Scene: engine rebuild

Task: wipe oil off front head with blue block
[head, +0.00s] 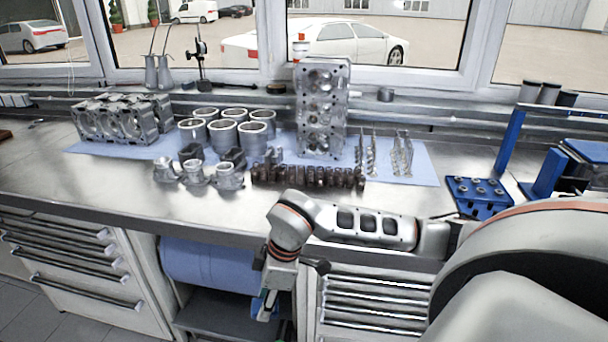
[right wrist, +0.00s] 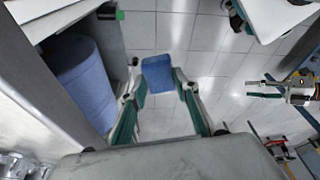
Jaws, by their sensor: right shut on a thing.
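A grey metal cylinder head (head: 321,110) stands upright on the blue mat at the back of the bench, with its row of round chambers facing me. Dark brownish patches show on its face, but I cannot tell which are oil. My right gripper (head: 265,305) hangs low in front of the bench, below the worktop and well apart from the head. In the right wrist view my right gripper (right wrist: 158,90) is shut on the blue block (right wrist: 158,73), held between its fingertips above the tiled floor.
A blue roll (head: 205,266) sits under the bench. A blue stand (head: 510,140) is at right. The left front worktop is clear.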

